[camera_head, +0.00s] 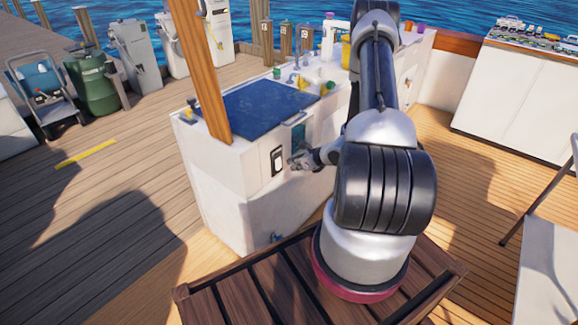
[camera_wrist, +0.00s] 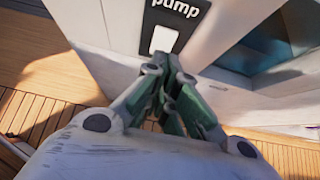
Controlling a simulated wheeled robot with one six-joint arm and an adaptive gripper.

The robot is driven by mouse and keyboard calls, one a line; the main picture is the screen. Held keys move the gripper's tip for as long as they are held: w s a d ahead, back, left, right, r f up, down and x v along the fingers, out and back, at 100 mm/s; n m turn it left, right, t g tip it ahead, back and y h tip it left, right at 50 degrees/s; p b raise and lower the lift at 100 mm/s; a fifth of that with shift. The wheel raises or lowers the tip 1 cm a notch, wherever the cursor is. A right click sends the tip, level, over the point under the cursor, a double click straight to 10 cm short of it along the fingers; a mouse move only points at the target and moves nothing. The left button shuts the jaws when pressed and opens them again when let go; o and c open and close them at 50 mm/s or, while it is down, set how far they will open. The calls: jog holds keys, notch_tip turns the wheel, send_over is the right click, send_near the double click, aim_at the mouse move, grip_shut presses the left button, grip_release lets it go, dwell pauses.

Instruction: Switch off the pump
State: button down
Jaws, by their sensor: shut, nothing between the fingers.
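The pump switch (camera_wrist: 163,38) is a white rocker on a black plate labelled "pump" in the wrist view. In the head view the switch plate (camera_head: 277,160) sits on the side of the white cabinet (camera_head: 225,165). My gripper (camera_wrist: 160,72) is shut and empty, with its fingertips just below the rocker in the wrist picture. In the head view my gripper (camera_head: 296,162) is just right of the plate, close to the cabinet face. I cannot tell whether the fingertips touch the rocker. The lower edge of the plate is partly hidden by the fingers.
A dark hatch lid (camera_head: 265,105) tops the cabinet, with a wooden post (camera_head: 200,70) at its left corner. A window-like recess (camera_wrist: 265,50) lies right of the switch. A wooden slatted platform (camera_head: 250,295) is in front. Open deck (camera_head: 110,225) lies left.

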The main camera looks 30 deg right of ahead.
jog(key=s+d+r, duration=0.2)
jog(key=s+r, duration=0.3)
jog(key=r, duration=0.2)
jog(key=shift+s+r, duration=0.15)
jog(key=shift+r, duration=0.2)
jog(key=s+a+r+n+g+y, duration=0.35)
jog(key=s+a+r+n, duration=0.2)
jog(key=s+n, duration=0.2)
jog(key=s+a+r+n+g+y, duration=0.2)
jog(key=s+a+r+n+g, duration=0.2)
jog(key=s+r+n, duration=0.3)
jog(key=s+a+r+n+t+h, duration=0.1)
jog(key=s+r+n+h, duration=0.3)
jog(key=r+n, duration=0.4)
jog(key=s+a+r+n+t+h, duration=0.1)
jog(key=s+r+n+h, duration=0.4)
jog(key=r+n, duration=0.4)
notch_tip(320, 180, up, 8)
jog(key=shift+s+f, duration=0.1)
jog(key=shift+s, duration=0.35)
jog(key=shift+n, duration=0.25)
